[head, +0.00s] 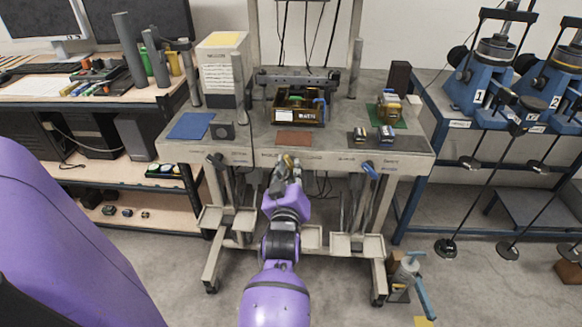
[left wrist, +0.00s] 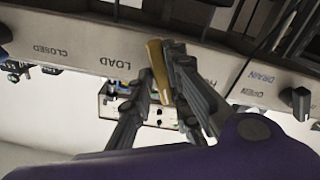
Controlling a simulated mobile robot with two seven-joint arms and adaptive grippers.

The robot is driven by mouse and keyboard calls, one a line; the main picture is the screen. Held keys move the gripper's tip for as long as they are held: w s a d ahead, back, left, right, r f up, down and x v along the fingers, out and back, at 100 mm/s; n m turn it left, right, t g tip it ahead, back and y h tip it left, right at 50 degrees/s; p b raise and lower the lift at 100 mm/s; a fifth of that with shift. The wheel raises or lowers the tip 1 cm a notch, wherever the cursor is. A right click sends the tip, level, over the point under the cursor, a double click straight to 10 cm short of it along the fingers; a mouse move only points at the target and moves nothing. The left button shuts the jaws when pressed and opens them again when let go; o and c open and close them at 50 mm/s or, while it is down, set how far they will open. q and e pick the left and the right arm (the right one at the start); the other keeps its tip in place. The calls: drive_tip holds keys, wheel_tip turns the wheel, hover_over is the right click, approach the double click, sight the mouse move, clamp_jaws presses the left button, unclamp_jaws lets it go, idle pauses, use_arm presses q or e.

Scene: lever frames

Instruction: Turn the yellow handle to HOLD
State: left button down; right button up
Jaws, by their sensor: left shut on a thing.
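The yellow handle (head: 288,160) is on the front edge of the grey workbench (head: 330,158), near its middle. My left gripper (head: 284,174) is shut on it. In the left wrist view the yellow handle (left wrist: 158,72) stands between the two dark fingers (left wrist: 160,85). The label LOAD (left wrist: 115,63) is left of the handle there. A label starting with HO (left wrist: 207,80) is to its right, partly covered by a finger. The handle's pivot is hidden. My right gripper is not in view.
A dark lever (head: 217,160) is left on the same edge and a blue one (head: 370,170) right. A blue rack (head: 440,110) stands at right.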

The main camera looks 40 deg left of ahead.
use_arm(q)
drive_tip(key=shift+s+a+r+n+p, duration=0.1)
drive_tip(key=shift+a+r+n+p, duration=0.2)
drive_tip(key=shift+n, duration=0.5)
drive_tip(key=shift+f+n+p, duration=0.25)
drive_tip(key=shift+n+p, duration=0.3)
drive_tip(key=shift+n, duration=0.55)
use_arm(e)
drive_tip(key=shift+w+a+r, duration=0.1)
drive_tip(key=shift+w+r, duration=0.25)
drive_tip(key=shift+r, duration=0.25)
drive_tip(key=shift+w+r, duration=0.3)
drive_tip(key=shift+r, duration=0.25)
use_arm(q)
drive_tip(key=shift+s+f, duration=0.1)
drive_tip(key=shift+f, duration=0.05)
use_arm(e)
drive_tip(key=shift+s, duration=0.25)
use_arm(q)
drive_tip(key=c, duration=1.8)
unclamp_jaws()
drive_tip(key=shift+o, duration=0.2)
drive_tip(key=shift+d+r, duration=0.1)
drive_tip(key=shift+r, duration=0.3)
wheel_tip(320, 180, up, 9)
drive_tip(key=shift+r, duration=0.15)
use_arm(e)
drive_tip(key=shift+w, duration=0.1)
